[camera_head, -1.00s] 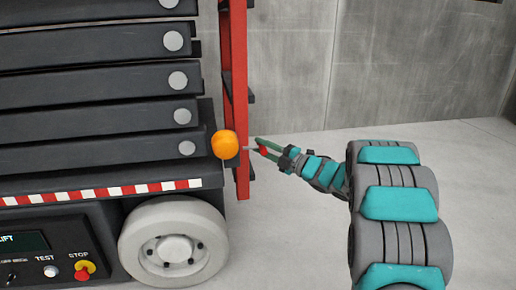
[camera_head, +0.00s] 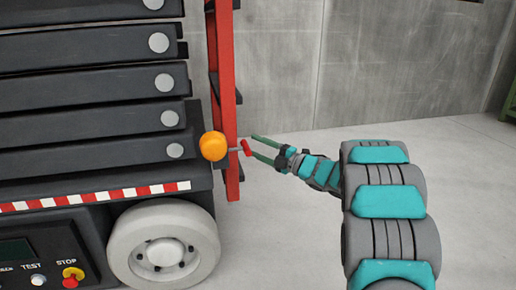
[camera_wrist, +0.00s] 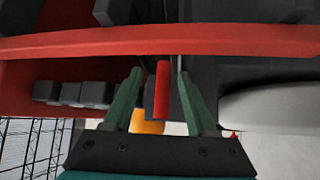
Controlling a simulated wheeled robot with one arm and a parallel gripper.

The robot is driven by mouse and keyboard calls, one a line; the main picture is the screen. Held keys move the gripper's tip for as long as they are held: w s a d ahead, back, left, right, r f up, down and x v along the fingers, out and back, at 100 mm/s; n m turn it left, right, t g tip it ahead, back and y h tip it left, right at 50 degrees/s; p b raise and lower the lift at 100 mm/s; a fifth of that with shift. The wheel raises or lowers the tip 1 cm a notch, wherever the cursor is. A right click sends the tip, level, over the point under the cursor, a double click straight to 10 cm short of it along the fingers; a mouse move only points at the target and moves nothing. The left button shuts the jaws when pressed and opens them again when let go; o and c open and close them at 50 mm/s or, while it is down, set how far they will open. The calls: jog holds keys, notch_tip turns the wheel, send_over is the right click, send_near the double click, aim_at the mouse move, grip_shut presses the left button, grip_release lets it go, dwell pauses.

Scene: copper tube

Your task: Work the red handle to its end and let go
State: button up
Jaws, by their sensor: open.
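The red handle (camera_head: 246,148) is a short red grip on a thin grey rod beside an orange rounded part (camera_head: 213,146), at the right side of the dark lift. My gripper (camera_head: 254,146) is open, with its green fingers spread just right of the handle. In the wrist view the red handle (camera_wrist: 162,90) lies between the two fingers of my gripper (camera_wrist: 160,74), with a gap visible on each side. The orange part (camera_wrist: 148,126) shows partly behind the handle and the left finger. No contact between fingers and handle shows.
A red ladder-like upright (camera_head: 227,90) stands right behind the handle. The lift's stacked dark beams (camera_head: 90,117), wheel (camera_head: 163,250) and red stop button (camera_head: 72,274) are at the left. The floor (camera_head: 285,230) to the right is clear.

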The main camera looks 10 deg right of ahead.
jog(key=v, duration=0.7)
jog(key=shift+s+d, duration=0.2)
jog(key=shift+d, duration=0.1)
